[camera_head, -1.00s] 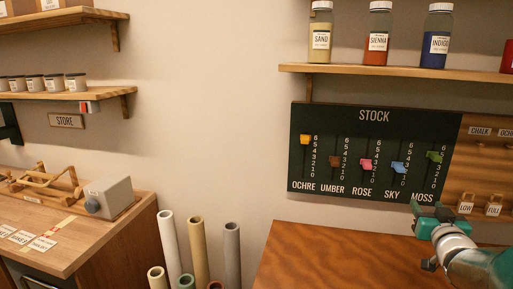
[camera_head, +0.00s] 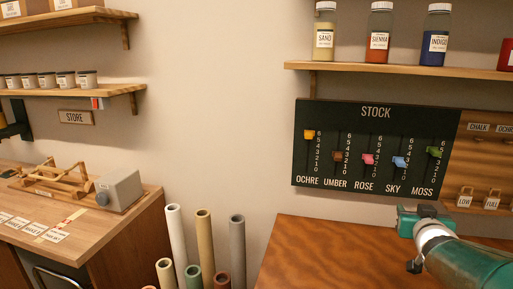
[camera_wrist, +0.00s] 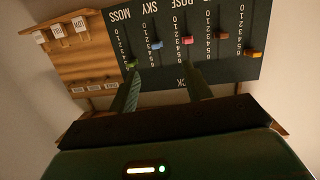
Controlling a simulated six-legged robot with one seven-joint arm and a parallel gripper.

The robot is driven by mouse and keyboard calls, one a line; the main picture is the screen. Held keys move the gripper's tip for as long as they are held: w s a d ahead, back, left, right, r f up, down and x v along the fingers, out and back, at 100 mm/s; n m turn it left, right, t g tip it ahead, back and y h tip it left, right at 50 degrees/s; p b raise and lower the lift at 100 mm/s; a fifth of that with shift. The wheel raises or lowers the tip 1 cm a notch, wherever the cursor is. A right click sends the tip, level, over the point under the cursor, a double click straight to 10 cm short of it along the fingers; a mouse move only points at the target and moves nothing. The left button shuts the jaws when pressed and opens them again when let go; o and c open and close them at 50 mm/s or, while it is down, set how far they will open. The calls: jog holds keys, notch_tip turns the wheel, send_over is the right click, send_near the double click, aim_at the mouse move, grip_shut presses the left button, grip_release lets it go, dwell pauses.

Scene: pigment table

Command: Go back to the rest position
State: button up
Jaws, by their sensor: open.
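The dark STOCK board (camera_head: 376,184) hangs on the wall with five sliders. The ochre slider (camera_head: 309,134) is high, near 6. The umber slider (camera_head: 338,156), rose slider (camera_head: 368,159) and sky slider (camera_head: 399,162) sit lower, and the moss slider (camera_head: 434,152) is somewhat higher. My gripper (camera_head: 418,213) is in front of and below the board's right part, above the table. In the wrist view the board appears upside down; my gripper (camera_wrist: 165,76) has its two fingers apart with nothing between them. The fingertips appear clear of the sliders, though depth is hard to judge.
The wooden table (camera_head: 310,250) lies below the board. A shelf (camera_head: 400,69) with jars runs above. A wooden panel with tags (camera_head: 465,197) adjoins the board on the right. Upright tubes (camera_head: 204,245) stand left of the table, and a bench (camera_head: 120,232) lies farther left.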

jog(key=s+a+f+n+g+y, duration=0.1)
jog(key=s+a+f+g+y, duration=0.1)
jog(key=s+a, duration=1)
jog(key=s+a+f+n+g+y, duration=0.2)
jog(key=s+a+f+g, duration=0.3)
jog(key=s+a, duration=0.6)
jog(key=shift+s+a+f+g+y, duration=0.15)
jog(key=shift+s+a+g+y, duration=0.35)
jog(key=shift+g, duration=0.7)
jog(key=shift+w+d, duration=0.15)
